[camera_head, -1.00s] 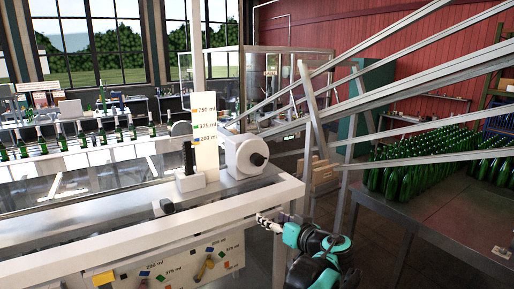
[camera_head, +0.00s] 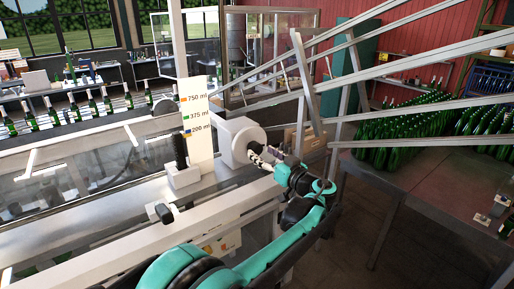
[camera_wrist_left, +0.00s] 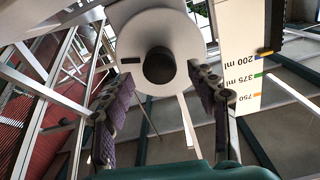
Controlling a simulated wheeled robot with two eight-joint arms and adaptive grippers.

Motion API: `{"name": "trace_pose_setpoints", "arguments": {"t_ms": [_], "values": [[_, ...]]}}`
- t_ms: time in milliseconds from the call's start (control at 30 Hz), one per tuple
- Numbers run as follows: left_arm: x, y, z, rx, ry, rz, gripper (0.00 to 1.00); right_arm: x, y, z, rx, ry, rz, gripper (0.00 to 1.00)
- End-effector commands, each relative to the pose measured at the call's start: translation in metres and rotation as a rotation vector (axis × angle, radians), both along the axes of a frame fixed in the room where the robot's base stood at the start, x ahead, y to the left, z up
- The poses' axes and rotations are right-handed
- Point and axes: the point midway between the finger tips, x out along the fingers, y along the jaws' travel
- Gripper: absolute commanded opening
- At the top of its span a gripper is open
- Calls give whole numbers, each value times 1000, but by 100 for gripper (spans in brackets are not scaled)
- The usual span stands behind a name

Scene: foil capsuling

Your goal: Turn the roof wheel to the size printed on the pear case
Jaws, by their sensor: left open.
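The roof wheel (camera_head: 240,138) is a white drum with a dark central knob on the machine's top; its face (camera_wrist_left: 130,38) and dark knob (camera_wrist_left: 159,65) fill the upper middle of the left wrist view. Beside it stands a white scale plate (camera_head: 199,150) marked 750, 375 and 200 ml, also seen in the wrist view (camera_wrist_left: 243,90). A small dark pointer appears close to the 200 ml mark. My left gripper (camera_head: 254,157) is open in front of the wheel. In the wrist view its fingers (camera_wrist_left: 160,100) flank the knob, with no contact visible. I cannot make out a pear case.
Slanting metal rails (camera_head: 400,72) cross the right side above the gripper. A dark table (camera_head: 425,190) with several green bottles (camera_head: 395,140) stands at right. A bottle conveyor (camera_head: 80,127) runs at left. The machine's front rail (camera_head: 130,240) lies below my arm.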

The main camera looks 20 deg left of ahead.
Motion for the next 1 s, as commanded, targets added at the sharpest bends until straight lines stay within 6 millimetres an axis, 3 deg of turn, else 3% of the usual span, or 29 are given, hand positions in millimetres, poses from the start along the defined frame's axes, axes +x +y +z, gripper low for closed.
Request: {"name": "trace_pose_setpoints", "arguments": {"t_ms": [200, 533, 567, 767, 1000], "values": [[17, 21, 1, -1, 0, 2, 58, 0, 0, 6, 0, 0, 0, 40], [20, 25, 0, -1, 1, 0, 58, 0, 0, 6, 0, 0, 0, 40], [20, 25, 0, -1, 1, 0, 53, 0, 0, 6, 0, 0, 0, 40], [20, 25, 0, -1, 1, 0, 0, 0, 0, 6, 0, 0, 0, 40], [20, 25, -2, -49, -62, 0, 0, 0, 0, 0, 0, 0, 0, 40]]}}
